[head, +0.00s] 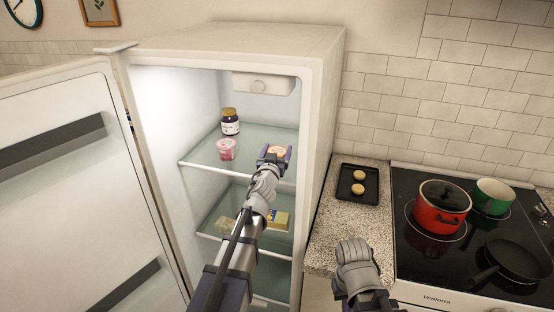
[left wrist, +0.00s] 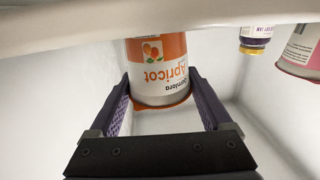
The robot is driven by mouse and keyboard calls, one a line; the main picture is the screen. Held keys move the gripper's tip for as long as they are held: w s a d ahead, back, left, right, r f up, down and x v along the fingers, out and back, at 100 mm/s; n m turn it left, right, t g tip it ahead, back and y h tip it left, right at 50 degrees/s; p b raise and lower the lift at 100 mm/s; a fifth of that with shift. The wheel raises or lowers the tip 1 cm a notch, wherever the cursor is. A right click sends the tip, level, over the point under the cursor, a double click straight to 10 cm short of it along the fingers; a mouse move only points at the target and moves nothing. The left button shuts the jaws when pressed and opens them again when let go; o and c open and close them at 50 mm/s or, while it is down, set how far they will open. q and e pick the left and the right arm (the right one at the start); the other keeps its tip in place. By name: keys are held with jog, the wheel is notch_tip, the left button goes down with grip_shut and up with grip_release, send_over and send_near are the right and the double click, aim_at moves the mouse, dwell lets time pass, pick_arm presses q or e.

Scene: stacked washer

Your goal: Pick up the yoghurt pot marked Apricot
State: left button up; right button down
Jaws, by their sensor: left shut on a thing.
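The Apricot yoghurt pot (head: 277,151) is at the right of the fridge's upper glass shelf, its orange-and-white top showing. In the left wrist view the white and orange pot (left wrist: 158,68) shows the word Apricot upside down. My left gripper (head: 274,156) reaches into the fridge and is shut on this pot, with one finger on each side of it; the fingers also show in the left wrist view (left wrist: 160,105). I cannot tell whether the pot touches the shelf. My right arm's wrist shows low in the head view, but its jaws do not.
A pink pot (head: 227,149) and a dark jar (head: 230,122) stand to the left on the same glass shelf (head: 205,157). A yellow box (head: 279,219) is on the shelf below. The fridge door (head: 60,190) is open at left. A baking tray (head: 345,192) lies on the counter.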

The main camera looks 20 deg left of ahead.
aim_at(278, 150)
pick_arm(q)
jog(key=c, duration=0.5)
jog(key=shift+r, duration=0.15)
notch_tip(278, 150, up, 10)
jog(key=p, duration=1)
